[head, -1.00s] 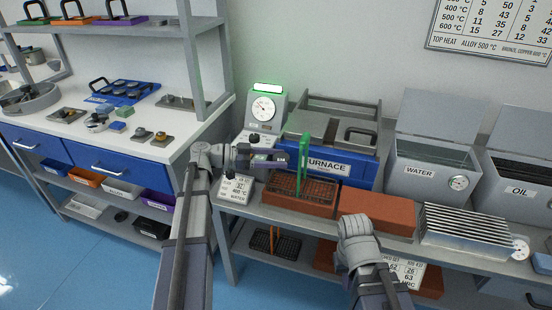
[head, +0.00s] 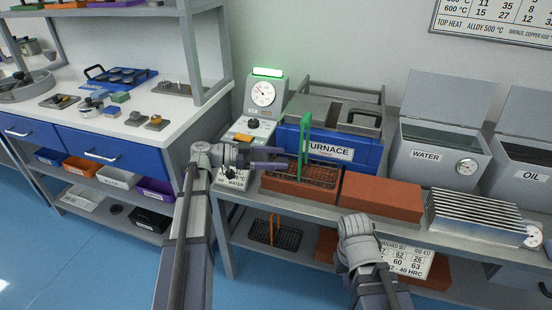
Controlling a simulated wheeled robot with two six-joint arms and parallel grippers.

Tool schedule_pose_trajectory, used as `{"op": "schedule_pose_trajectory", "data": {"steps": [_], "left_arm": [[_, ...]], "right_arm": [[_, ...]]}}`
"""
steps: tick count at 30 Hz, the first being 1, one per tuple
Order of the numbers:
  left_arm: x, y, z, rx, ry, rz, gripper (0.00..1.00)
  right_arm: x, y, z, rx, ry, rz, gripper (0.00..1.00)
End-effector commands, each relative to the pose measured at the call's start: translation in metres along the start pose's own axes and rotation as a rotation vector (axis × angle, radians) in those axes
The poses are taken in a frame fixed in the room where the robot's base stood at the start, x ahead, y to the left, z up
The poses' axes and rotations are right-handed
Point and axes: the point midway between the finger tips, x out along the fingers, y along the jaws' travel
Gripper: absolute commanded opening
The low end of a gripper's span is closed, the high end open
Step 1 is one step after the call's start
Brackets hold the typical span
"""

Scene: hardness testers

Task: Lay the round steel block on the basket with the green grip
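The basket (head: 322,184) is a dark wire tray with a tall green grip (head: 304,145), standing on a red-brown brick at the left end of the bench. My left gripper (head: 284,158) is just left of the green grip, above the basket's left end. Its two purple fingers are apart, with nothing visible between them. My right gripper (head: 356,228) hangs in front of the bench, pointing away from me, so its fingers are hidden. I cannot pick out a round steel block with certainty; small metal pieces (head: 157,122) lie on the white table.
The blue furnace (head: 352,155) stands behind the basket, with a dial box (head: 262,95) to its left. A bare brick (head: 380,197) and a finned metal block (head: 470,215) lie to the right. The water tank (head: 425,160) and oil tank (head: 520,165) stand behind.

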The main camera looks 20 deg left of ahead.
Motion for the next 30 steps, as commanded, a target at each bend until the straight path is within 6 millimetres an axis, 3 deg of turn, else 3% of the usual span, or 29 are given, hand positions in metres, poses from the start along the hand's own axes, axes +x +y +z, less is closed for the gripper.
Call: {"op": "schedule_pose_trajectory", "data": {"steps": [4, 13, 24, 30], "left_arm": [[0.0, 0.0, 0.0, 0.0, -0.001, 0.0, 0.99], [-0.005, 0.0, 0.0, 0.0, -0.002, -0.001, 0.99], [-0.061, -0.001, -0.001, -0.001, -0.001, -0.003, 0.99], [-0.076, 0.0, 0.0, -0.001, -0.001, -0.001, 0.99]], "right_arm": [[0.0, 0.0, 0.0, 0.0, 0.0, 0.0, 0.0], [-0.001, 0.0, 0.0, 0.0, 0.0, 0.0, 0.0], [-0.01, 0.001, 0.001, 0.001, 0.0, -0.002, 0.0], [-0.011, 0.001, 0.001, 0.001, 0.0, -0.002, 0.0]]}}
